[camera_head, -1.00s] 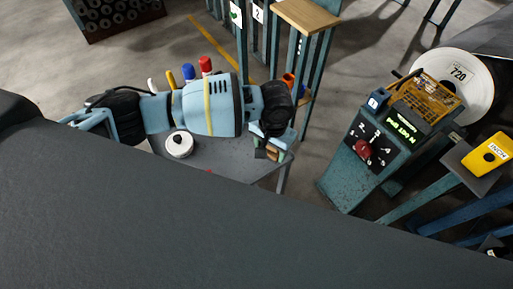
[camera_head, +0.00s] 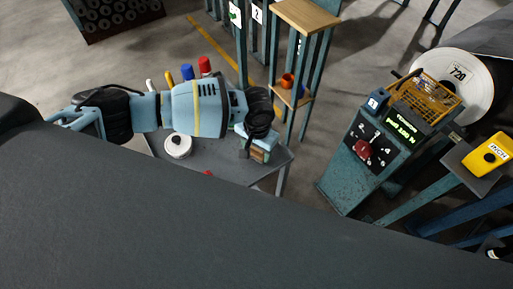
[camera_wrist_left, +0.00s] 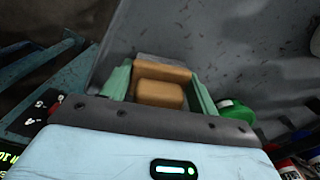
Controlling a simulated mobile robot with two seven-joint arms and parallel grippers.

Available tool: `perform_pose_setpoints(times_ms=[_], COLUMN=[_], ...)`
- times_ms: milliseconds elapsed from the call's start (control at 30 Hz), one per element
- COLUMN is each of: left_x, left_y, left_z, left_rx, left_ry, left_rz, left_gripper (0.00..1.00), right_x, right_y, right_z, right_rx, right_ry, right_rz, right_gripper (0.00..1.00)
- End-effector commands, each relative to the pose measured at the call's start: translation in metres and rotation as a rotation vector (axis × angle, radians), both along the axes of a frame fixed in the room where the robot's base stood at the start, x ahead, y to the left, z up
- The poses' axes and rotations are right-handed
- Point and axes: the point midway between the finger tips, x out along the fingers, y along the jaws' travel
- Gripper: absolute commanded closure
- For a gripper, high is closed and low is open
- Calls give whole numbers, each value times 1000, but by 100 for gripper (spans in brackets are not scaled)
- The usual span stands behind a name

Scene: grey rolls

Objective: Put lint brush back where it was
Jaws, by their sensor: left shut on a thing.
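My left gripper (camera_head: 257,148) is over the right end of a small grey table (camera_head: 222,165). It is shut on the lint brush (camera_head: 259,155), of which only a small brown part shows below the gripper. In the left wrist view the brush (camera_wrist_left: 160,94) appears as tan wooden blocks between the two teal fingers (camera_wrist_left: 160,88). The grey surface lies beyond it. Whether the brush touches the table cannot be told. My right gripper is not in view.
A white round roll (camera_head: 178,146) stands on the table, left of the gripper. Red (camera_head: 204,65), blue (camera_head: 187,72) and yellow-topped items show behind my arm. A wooden-topped stand (camera_head: 306,15) and a teal control console (camera_head: 365,155) stand to the right, with floor between.

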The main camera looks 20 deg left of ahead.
Motion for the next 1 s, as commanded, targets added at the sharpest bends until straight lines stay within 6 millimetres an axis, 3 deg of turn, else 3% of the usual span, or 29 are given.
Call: perform_pose_setpoints(times_ms=[167,200,367,733,1000], left_x=[0,0,0,0,1], left_y=[0,0,0,0,-1], left_z=[-2,-2,-2,3,50], left_rx=[0,0,0,0,-2], left_ry=[0,0,-1,-2,-7], left_rz=[0,0,0,0,0], left_gripper=[69,39,19,19,19], right_x=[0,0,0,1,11], right_y=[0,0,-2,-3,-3], right_z=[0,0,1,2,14], right_rx=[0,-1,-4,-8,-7], right_ry=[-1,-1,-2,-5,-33], right_rz=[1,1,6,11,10], right_gripper=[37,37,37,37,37])
